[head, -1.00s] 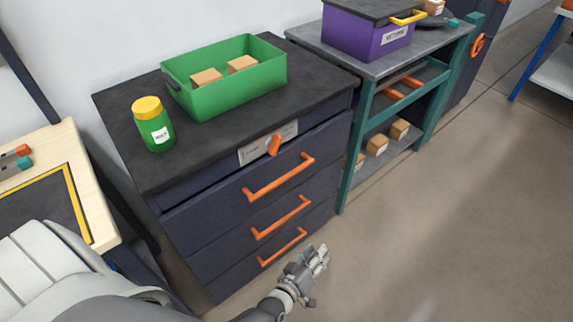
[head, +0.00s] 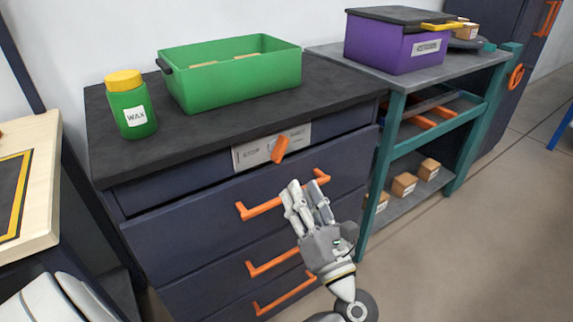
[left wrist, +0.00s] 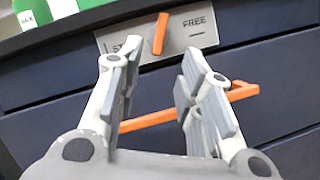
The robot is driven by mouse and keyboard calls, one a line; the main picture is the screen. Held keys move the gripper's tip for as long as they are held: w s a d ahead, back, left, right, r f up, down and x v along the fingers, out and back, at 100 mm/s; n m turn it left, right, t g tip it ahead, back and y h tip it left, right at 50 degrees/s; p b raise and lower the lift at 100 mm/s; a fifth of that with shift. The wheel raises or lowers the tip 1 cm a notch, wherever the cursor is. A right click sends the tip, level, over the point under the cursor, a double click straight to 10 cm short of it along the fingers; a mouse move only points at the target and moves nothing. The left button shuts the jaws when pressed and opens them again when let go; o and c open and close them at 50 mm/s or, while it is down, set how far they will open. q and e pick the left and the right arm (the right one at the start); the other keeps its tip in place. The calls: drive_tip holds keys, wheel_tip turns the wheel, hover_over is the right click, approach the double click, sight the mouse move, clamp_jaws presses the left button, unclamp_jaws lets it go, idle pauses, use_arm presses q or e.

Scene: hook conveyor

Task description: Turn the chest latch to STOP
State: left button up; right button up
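The chest latch is an orange lever (head: 280,148) on a pale plate (head: 252,155) at the top front of the dark blue chest (head: 150,235). It stands near upright, its top leaning right. In the left wrist view the lever (left wrist: 160,34) stands between the plate's words, a partly hidden one starting "ST" on the left and "FREE" on the right. My left gripper (head: 306,190) is open and empty in front of the top drawer, below the latch and apart from it. Its fingers (left wrist: 155,75) point up toward the latch. My right gripper is not in view.
The top drawer's orange handle (head: 256,208) lies just behind my left fingers. A green bin (head: 235,85) and a green wax jar (head: 131,108) stand on the chest top. A teal shelf rack (head: 385,160) with a purple box (head: 385,45) stands on the right.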

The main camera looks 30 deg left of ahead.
sight(282, 155)
use_arm(q)
drive_tip(key=x, duration=1)
clamp_jaws()
